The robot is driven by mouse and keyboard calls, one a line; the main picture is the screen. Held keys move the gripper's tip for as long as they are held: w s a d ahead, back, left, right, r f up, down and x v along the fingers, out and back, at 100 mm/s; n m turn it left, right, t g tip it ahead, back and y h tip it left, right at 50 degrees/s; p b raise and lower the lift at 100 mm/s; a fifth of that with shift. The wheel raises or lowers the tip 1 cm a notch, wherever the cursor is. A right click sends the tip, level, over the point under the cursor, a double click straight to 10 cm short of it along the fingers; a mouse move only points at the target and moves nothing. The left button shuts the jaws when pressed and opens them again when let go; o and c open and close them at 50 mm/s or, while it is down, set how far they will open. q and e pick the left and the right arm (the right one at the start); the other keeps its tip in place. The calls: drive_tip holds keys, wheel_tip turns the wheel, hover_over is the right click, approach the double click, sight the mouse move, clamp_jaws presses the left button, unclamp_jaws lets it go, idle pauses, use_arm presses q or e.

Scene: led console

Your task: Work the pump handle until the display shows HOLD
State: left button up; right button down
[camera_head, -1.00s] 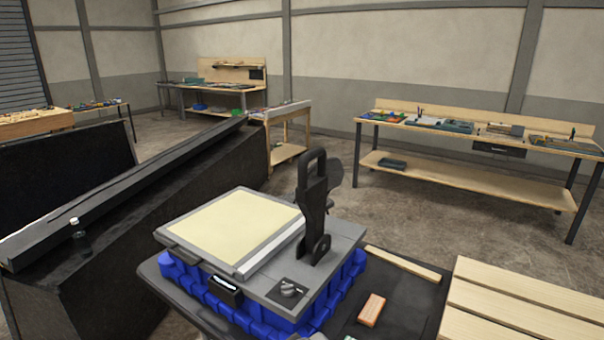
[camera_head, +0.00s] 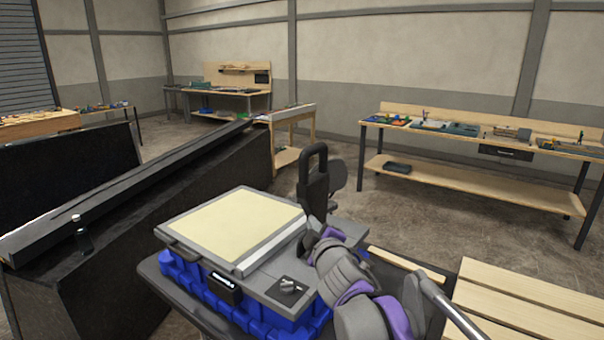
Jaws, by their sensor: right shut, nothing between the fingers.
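The console (camera_head: 178,240) is a grey box with a cream top panel (camera_head: 237,222) on a blue base. Its black pump handle (camera_head: 313,178) stands upright at the right rear, with a loop grip at the top. A small dark display (camera_head: 225,288) on the front face has light marks too small to read. My right gripper (camera_head: 318,230) is shut and empty, low in front of the handle. It hides the handle's lower part and pivot; I cannot tell whether it touches. My left gripper is not in view.
A knob (camera_head: 288,285) sits on the console's front right corner. Wooden slats (camera_head: 515,300) lie at the right, and a dark sloped structure (camera_head: 150,220) stands at the left with a small bottle (camera_head: 82,238). Workbenches (camera_head: 480,190) stand farther back.

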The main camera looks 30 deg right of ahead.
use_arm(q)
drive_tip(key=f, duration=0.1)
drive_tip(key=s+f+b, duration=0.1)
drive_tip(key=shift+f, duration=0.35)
use_arm(e)
drive_tip(key=w+d+r+n+t+y, duration=0.3)
drive_tip(key=w+r+n+y, duration=0.2)
drive_tip(key=n, duration=0.6)
drive_tip(key=shift+w+d+r+y, duration=0.3)
drive_tip(key=shift+w+d+r, duration=0.1)
drive_tip(key=shift+r, duration=0.25)
use_arm(q)
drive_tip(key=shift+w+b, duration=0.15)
drive_tip(key=shift+b, duration=0.15)
